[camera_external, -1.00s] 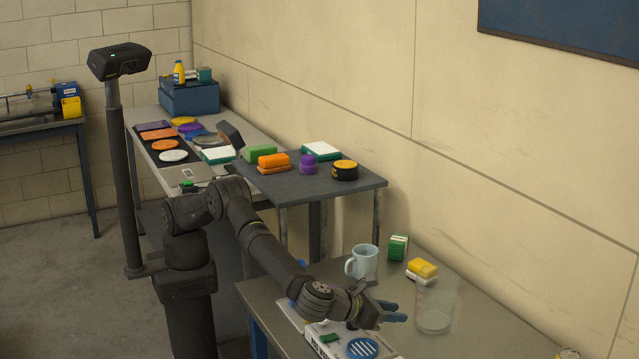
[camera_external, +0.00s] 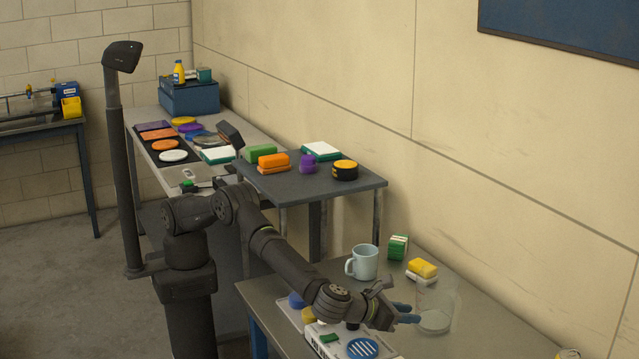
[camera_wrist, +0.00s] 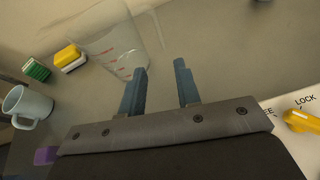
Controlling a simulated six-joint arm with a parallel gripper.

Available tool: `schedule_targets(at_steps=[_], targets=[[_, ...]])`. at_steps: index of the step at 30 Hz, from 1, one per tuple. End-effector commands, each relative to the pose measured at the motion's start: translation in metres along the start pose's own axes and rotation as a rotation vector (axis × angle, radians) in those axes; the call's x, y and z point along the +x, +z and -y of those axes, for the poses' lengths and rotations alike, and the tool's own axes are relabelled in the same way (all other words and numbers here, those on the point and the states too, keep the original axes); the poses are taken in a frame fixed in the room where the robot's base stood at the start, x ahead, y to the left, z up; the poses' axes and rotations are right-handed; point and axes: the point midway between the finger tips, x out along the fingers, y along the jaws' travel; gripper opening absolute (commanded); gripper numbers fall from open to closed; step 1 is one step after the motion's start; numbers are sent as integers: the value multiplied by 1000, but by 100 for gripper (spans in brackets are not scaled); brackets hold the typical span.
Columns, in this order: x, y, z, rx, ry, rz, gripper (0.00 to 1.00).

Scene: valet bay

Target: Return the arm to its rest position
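My gripper (camera_external: 405,313) is held low over the front metal table, with my arm stretched out from its base. Its two blue fingers also show in the wrist view (camera_wrist: 160,84), apart with nothing seen between them. A clear measuring beaker (camera_external: 437,310) stands just beyond the fingertips in the external view. In the wrist view the beaker (camera_wrist: 112,50) is up and left of the fingers; I cannot tell whether they touch it.
A light blue mug (camera_external: 363,262), a green-and-white block (camera_external: 398,247) and a yellow sponge (camera_external: 422,267) stand on the metal table (camera_external: 480,335). A white panel with a blue slotted disc (camera_external: 362,348) lies below my wrist. A raised grey shelf (camera_external: 330,188) holds several items.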

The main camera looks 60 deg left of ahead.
Motion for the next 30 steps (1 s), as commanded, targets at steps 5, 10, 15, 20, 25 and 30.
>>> schedule_targets(at_steps=[5,10,15,20,25,30], targets=[[38,-1,-1,0,2,0,30],[72,-1,0,-2,2,-1,30],[102,4,-1,-2,0,0,30],[120,5,-1,-1,0,0,30],[130,6,-2,-1,-1,-1,30],[131,8,-2,-1,-1,0,30]])
